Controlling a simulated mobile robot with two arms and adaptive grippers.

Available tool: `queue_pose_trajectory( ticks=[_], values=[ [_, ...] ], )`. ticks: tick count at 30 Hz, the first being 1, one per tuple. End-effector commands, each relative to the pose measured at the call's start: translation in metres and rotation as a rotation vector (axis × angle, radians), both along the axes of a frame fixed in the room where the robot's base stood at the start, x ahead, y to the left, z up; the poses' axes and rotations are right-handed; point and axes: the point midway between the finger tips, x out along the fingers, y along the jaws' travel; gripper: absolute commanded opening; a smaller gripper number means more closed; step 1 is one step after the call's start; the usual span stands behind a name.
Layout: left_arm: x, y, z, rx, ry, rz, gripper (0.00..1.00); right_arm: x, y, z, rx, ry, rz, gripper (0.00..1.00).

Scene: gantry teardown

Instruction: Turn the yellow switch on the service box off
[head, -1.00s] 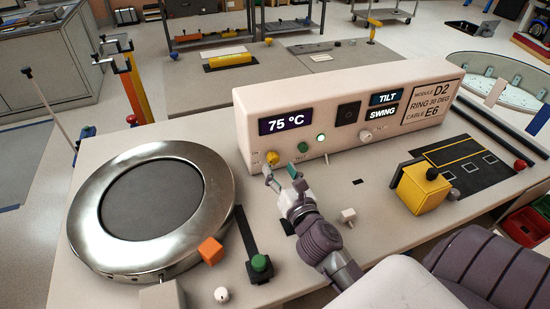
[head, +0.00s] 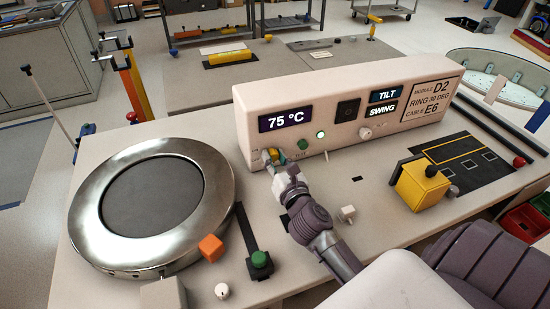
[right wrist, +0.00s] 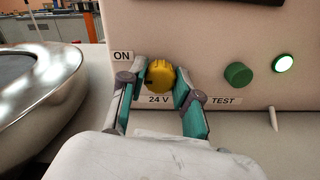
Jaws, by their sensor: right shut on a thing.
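The white service box (head: 340,92) stands at the back of the bench, its display reading 75 °C. The yellow switch (right wrist: 160,77) is a round knob on its front, between an ON label at upper left and a 24 V label below. In the head view the switch (head: 270,155) is partly covered by my right gripper (head: 275,160). In the right wrist view my right gripper (right wrist: 162,80) has its teal-padded fingers on both sides of the knob, shut on it. The knob's exact angle is hard to read. My left gripper is not in view.
A green TEST button (right wrist: 238,75) and a lit green lamp (right wrist: 283,63) sit right of the switch. A metal ring (head: 88,225) lies on the bench at left. An orange cube (head: 210,247), a green-topped block (head: 260,262) and a yellow block (head: 420,188) stand on the bench.

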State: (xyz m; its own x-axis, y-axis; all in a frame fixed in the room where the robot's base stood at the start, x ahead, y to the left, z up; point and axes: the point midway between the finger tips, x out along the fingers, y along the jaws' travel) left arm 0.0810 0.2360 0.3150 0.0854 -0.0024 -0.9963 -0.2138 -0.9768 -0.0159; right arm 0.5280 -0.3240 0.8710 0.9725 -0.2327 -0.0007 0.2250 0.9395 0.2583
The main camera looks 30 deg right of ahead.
Motion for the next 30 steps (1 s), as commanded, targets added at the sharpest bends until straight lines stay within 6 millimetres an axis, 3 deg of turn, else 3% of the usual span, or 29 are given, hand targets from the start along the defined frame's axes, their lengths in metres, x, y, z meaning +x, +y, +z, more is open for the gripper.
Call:
queue_pose_trajectory(
  ticks=[14,30],
  values=[
    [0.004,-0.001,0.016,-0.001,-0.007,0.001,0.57,0.0,0.0,0.003,-0.122,0.031,0.0,0.0],
    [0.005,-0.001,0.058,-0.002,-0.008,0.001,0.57,0.0,0.001,0.003,-0.596,0.146,0.001,0.0]
  ],
)
